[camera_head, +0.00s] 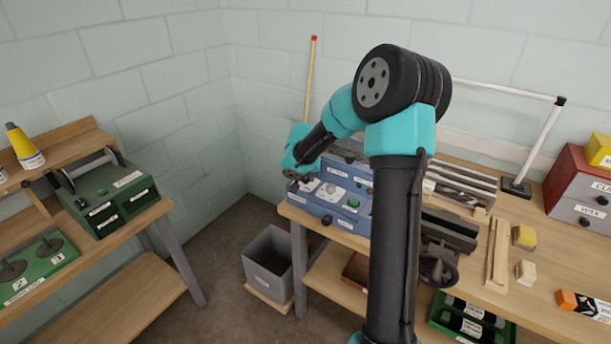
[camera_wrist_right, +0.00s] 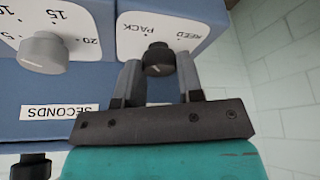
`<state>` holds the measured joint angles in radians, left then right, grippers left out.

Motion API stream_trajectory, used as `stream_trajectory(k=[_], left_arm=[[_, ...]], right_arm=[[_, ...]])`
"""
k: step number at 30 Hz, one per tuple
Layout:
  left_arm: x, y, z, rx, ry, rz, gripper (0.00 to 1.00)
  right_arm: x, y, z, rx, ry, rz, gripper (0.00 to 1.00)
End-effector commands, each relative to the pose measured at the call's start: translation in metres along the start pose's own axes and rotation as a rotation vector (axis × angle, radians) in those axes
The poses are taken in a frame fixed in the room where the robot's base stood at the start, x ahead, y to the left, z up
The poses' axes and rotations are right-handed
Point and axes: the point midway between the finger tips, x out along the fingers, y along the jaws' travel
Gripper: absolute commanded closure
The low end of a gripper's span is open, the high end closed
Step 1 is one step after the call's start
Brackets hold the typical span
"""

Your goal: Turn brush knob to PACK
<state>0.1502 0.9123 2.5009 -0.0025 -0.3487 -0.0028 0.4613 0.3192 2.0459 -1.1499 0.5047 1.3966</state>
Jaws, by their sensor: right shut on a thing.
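The blue control box (camera_head: 345,212) stands on the right bench, at its left end. In the wrist view, the black brush knob (camera_wrist_right: 158,56) sits on a white dial plate (camera_wrist_right: 125,40) with the labels PACK at left and REED at right. My right gripper (camera_wrist_right: 158,70) has one finger on each side of this knob and is shut on it. The way the knob points is not clear. In the head view my right gripper (camera_head: 293,178) is at the box's left end, and the knob cannot be made out. My left gripper is out of view.
A grey knob (camera_wrist_right: 44,52) on a numbered dial, above a SECONDS label (camera_wrist_right: 60,112), is left of the gripper in the wrist view. A grey bin (camera_head: 268,262) stands on the floor. A green machine (camera_head: 105,190) is on the left bench.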

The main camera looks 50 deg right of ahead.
Motion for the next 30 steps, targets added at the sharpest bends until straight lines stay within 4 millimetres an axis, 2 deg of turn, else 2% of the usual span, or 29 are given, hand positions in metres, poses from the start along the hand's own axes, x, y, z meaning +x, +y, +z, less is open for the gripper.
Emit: stream_trajectory(k=[7,17,18,26,30], left_arm=[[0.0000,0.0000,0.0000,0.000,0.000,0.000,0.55],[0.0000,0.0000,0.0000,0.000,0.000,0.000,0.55],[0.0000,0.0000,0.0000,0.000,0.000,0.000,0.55],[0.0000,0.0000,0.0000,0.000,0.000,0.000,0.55],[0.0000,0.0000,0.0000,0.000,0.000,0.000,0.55]], right_arm=[[0.0002,0.0011,0.0001,-0.116,0.000,-0.048,0.89],[0.0001,0.0008,0.0002,-0.133,0.001,-0.055,0.89],[0.0001,0.0008,0.0002,-0.133,0.001,-0.055,0.65],[0.0001,0.0008,0.0001,-0.132,0.001,-0.055,0.40],[0.0000,0.0008,0.0001,-0.132,0.001,-0.055,0.40]])
